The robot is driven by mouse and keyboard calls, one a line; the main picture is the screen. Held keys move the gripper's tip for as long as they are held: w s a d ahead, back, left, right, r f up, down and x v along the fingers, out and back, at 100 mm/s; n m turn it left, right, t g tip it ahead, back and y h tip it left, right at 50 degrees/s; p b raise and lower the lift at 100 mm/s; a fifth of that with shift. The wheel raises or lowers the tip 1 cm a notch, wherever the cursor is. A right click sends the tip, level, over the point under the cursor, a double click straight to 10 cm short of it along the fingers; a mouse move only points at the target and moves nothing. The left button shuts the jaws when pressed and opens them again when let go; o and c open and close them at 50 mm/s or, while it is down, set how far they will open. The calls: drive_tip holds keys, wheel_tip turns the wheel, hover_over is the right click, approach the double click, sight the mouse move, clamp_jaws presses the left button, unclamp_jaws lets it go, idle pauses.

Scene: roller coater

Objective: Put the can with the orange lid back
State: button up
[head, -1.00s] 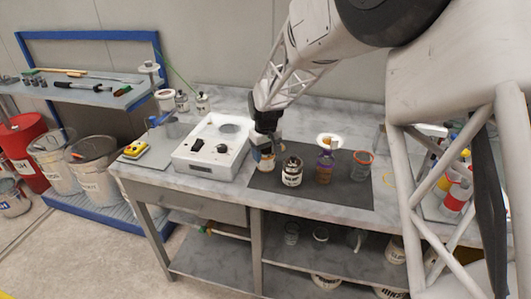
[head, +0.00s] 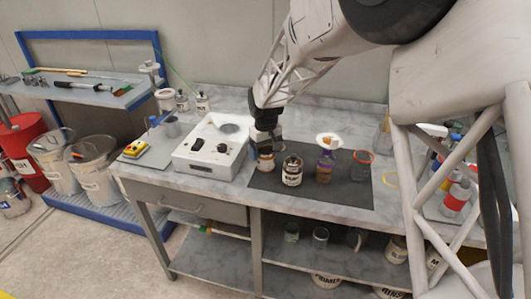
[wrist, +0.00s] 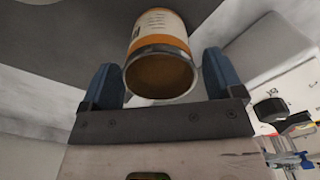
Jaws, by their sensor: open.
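The can with the orange lid (head: 266,163) stands on the left end of the dark mat, just right of the white machine. In the wrist view the can (wrist: 160,45) shows a pale printed label, an orange band and a metal rim around an orange-brown lid. My gripper (head: 266,144) is directly above it, pointing down. In the wrist view my gripper (wrist: 159,62) is open, with one blue finger on each side of the can. Gaps show between the fingers and the can near its lid.
On the dark mat (head: 335,192) to the right stand a dark-topped jar (head: 291,172), a purple-topped bottle (head: 325,168) and a red-rimmed glass (head: 361,165). The white machine (head: 208,150) is close on the left. Containers sit on the shelf below.

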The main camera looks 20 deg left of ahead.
wheel_tip(320, 180, up, 11)
idle(0.5)
drive_tip(key=shift+r, duration=0.1)
idle(0.7)
drive_tip(key=s+d+r+m, duration=0.1)
drive_tip(key=s+d+r, duration=0.2)
drive_tip(key=s+d, duration=0.35)
drive_tip(key=s+d+r+m+t, duration=0.1)
drive_tip(key=s+d+r+m, duration=0.15)
drive_tip(key=d, duration=0.65)
drive_tip(key=s+d+r+m, duration=0.1)
drive_tip(key=s+d+r, duration=0.2)
drive_tip(key=s+d, duration=0.4)
drive_tip(key=s+d+f+m, duration=0.2)
drive_tip(key=s+d, duration=0.6)
drive_tip(key=s, duration=0.3)
drive_tip(key=s+d+f+m+t, duration=0.1)
drive_tip(key=s+d+f+m, duration=0.1)
drive_tip(key=s+d, duration=0.6)
drive_tip(key=s, duration=0.3)
drive_tip(key=shift+s+d+m+t, duration=0.2)
drive_tip(key=shift+s+m+t, duration=0.1)
drive_tip(key=shift+s+m, duration=0.1)
